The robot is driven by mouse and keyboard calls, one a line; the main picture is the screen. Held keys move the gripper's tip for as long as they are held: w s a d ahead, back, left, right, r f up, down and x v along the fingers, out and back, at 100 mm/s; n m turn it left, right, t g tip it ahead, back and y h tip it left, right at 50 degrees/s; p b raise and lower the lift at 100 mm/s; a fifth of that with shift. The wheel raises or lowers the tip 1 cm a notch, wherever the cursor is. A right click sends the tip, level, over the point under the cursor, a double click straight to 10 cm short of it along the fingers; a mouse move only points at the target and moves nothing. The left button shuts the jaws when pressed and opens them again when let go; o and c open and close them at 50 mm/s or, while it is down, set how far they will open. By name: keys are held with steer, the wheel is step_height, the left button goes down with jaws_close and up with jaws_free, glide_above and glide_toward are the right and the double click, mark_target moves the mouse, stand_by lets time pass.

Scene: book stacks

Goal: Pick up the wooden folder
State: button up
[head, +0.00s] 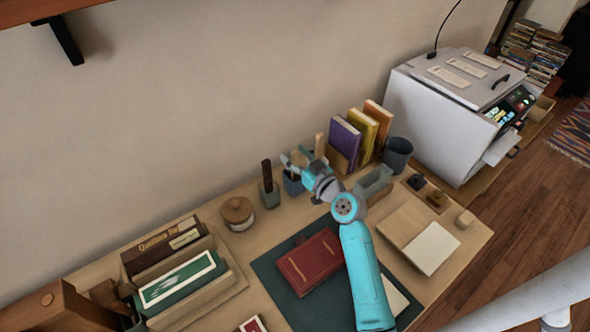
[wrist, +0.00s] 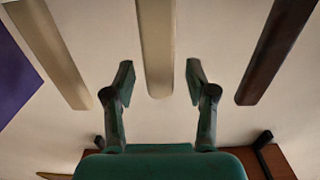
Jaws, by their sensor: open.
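In the wrist view a pale wooden slat, which looks like the wooden folder (wrist: 155,45), shows between my gripper's two fingers, apart from both. My gripper (wrist: 160,84) is open and empty. A second pale slat (wrist: 50,50) is at left and a dark brown slat (wrist: 277,50) at right. In the head view my gripper (head: 295,160) is over the back of the desk, near a small dark holder (head: 293,184). A pale upright piece (head: 320,146) shows just behind it; I cannot tell which slat that is. My gripper hides part of this area.
Purple, yellow and orange books (head: 345,137) stand right of my gripper, beside a dark cup (head: 397,155). A holder with a dark stick (head: 267,172) and a lidded jar (head: 238,212) are at left. A red book (head: 311,261) lies on the dark mat in front.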

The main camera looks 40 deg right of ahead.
steer(key=shift+w, duration=0.15)
jaws_close()
